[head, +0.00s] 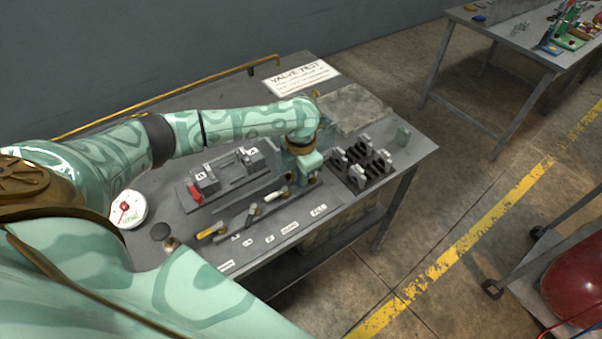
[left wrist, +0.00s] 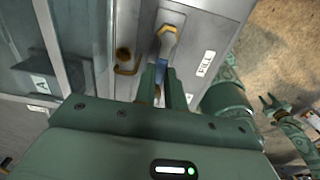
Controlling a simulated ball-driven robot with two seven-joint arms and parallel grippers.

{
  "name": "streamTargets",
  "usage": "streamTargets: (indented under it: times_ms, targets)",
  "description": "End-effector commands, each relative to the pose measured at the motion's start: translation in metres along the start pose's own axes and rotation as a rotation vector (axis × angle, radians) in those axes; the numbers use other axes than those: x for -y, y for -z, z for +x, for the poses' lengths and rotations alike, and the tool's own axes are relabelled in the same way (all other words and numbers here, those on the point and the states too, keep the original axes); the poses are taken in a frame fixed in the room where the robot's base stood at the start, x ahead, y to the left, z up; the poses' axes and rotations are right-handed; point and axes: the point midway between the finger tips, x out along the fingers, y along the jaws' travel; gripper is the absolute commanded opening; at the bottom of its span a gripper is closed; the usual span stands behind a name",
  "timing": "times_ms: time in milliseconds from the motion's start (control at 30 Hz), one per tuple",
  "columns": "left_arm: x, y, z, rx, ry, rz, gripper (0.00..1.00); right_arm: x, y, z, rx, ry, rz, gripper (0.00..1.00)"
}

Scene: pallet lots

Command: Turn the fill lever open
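The fill lever shows in the left wrist view as a grey arm with a brass nut (left wrist: 168,32), beside the FILL label (left wrist: 206,63). A blue part of it sits between my left gripper's fingertips (left wrist: 163,82), which are close together around it. In the head view my left gripper (head: 305,172) reaches down to the bench near the FILL label (head: 318,210) and hides most of the lever. My right gripper (left wrist: 270,103) shows small at the right of the left wrist view, its fingers apart and empty. It is not in the head view.
The bench (head: 225,105) also bears a yellow-handled lever (head: 211,232), a white-handled lever (head: 277,194), a gauge (head: 129,210), a grey block fixture (head: 230,172) and a black rack (head: 362,165). A VALVE TEST sign (head: 302,77) lies at the back.

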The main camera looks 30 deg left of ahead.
Motion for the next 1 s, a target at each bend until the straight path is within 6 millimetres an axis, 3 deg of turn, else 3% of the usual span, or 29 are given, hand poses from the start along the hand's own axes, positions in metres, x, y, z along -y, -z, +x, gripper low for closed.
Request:
streamTargets:
  times_ms: [467,1000]
  targets:
    - [0.003,0.000,-0.003,0.000,0.001,-0.054,0.00,-0.005,-0.001,-0.011,0.001,-0.007,-0.004,0.34]
    - [0.020,-0.005,-0.005,-0.002,0.001,-0.489,0.00,-0.009,0.011,-0.069,-0.016,-0.012,-0.004,0.34]
